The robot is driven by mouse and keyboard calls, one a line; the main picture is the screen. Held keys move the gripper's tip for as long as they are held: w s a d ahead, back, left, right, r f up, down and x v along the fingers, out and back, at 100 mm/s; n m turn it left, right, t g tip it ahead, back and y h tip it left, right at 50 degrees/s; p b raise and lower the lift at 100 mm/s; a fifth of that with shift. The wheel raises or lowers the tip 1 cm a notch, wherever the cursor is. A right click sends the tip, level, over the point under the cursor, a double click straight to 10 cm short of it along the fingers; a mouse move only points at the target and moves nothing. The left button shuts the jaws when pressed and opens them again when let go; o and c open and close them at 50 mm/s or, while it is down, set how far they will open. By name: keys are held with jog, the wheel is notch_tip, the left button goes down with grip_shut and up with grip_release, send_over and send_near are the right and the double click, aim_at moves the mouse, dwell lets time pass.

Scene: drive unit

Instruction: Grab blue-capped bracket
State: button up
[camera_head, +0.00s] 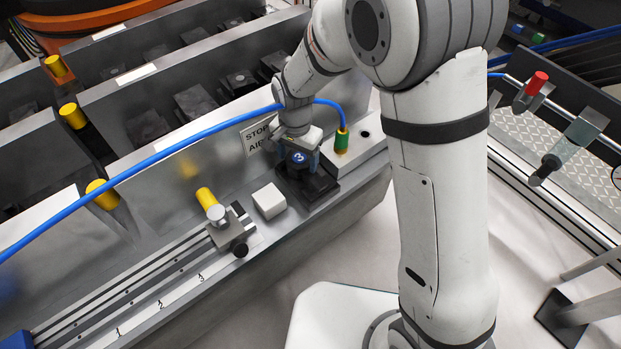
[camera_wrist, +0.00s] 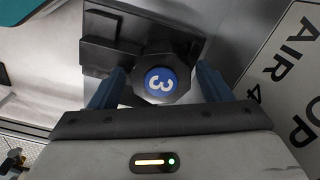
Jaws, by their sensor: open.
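The blue-capped bracket is a black block with a round blue cap marked 3. Its cap (camera_head: 299,157) shows in the head view under my gripper, on the right part of the metal ledge. In the wrist view the blue cap (camera_wrist: 161,85) lies between my two fingers, near their tips. My gripper (camera_head: 299,155) points down over the bracket. In the wrist view my gripper (camera_wrist: 160,88) is open, with one blue finger on each side of the cap. A gap shows between the fingers and the cap. Whether the fingers touch the black body cannot be told.
A white block (camera_head: 269,201) and a yellow-handled clamp (camera_head: 222,222) on a numbered rail stand left of the bracket. A green and brass hose fitting (camera_head: 341,140) is close on its right. A sign (camera_head: 258,134) on the metal wall stands behind. A blue hose (camera_head: 150,160) crosses the view.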

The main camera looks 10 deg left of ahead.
notch_tip(320, 180, down, 3)
jog(key=shift+r+b, duration=0.15)
jog(key=shift+b, duration=0.15)
jog(key=shift+c, duration=0.2)
jog(key=shift+r, duration=0.1)
grip_shut()
